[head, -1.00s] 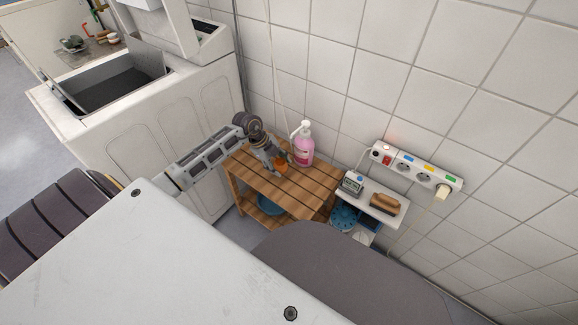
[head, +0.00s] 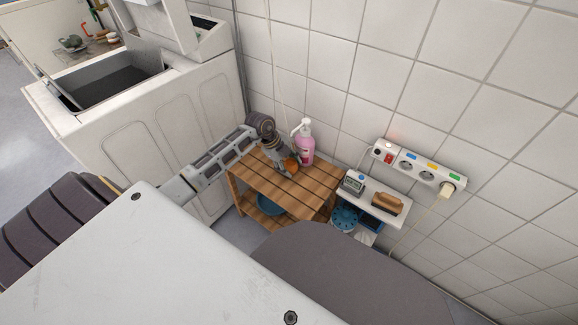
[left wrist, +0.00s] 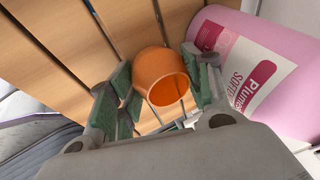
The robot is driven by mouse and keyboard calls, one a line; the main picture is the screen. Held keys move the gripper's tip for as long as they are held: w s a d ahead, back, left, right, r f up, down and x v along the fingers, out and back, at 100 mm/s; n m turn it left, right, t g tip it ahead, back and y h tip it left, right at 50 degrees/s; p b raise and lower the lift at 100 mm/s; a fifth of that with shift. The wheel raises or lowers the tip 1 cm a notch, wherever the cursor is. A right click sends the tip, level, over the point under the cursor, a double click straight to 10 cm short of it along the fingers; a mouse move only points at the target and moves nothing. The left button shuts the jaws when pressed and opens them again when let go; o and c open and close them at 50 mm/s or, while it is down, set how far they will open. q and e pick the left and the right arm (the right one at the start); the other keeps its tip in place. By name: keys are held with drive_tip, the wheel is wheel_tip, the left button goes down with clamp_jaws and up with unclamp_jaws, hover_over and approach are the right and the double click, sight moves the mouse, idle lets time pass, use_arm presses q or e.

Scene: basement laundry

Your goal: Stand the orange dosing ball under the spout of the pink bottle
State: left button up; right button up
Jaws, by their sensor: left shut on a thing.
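The pink bottle (head: 306,152) with a white pump spout (head: 301,126) stands upright at the back of a slatted wooden stand. My left gripper (head: 289,167) is over the stand top, just in front of the bottle, shut on the orange dosing ball (head: 290,164). In the left wrist view the ball (left wrist: 157,70) sits between the green-padded fingers (left wrist: 160,92), its round opening facing the camera. The bottle (left wrist: 268,70) with its label is close on the right of the fingers. I cannot tell whether the ball touches the slats. My right gripper is not in view.
The wooden stand (head: 303,198) has a blue basin (head: 271,204) on its lower shelf. To its right, a small white shelf (head: 376,213) holds a grey timer (head: 353,183) and a brush (head: 388,204). A power strip (head: 420,168) is on the tiled wall. A white washer (head: 150,120) stands left.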

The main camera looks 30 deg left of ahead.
use_arm(q)
drive_tip(key=shift+f, duration=0.1)
idle(0.3)
drive_tip(key=o, duration=0.7)
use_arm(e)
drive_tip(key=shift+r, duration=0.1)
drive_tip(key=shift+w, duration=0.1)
use_arm(q)
drive_tip(key=shift+p+v, duration=0.35)
drive_tip(key=shift+v, duration=0.45)
drive_tip(key=shift+p+v, duration=1.75)
drive_tip(key=shift+v, duration=3.55)
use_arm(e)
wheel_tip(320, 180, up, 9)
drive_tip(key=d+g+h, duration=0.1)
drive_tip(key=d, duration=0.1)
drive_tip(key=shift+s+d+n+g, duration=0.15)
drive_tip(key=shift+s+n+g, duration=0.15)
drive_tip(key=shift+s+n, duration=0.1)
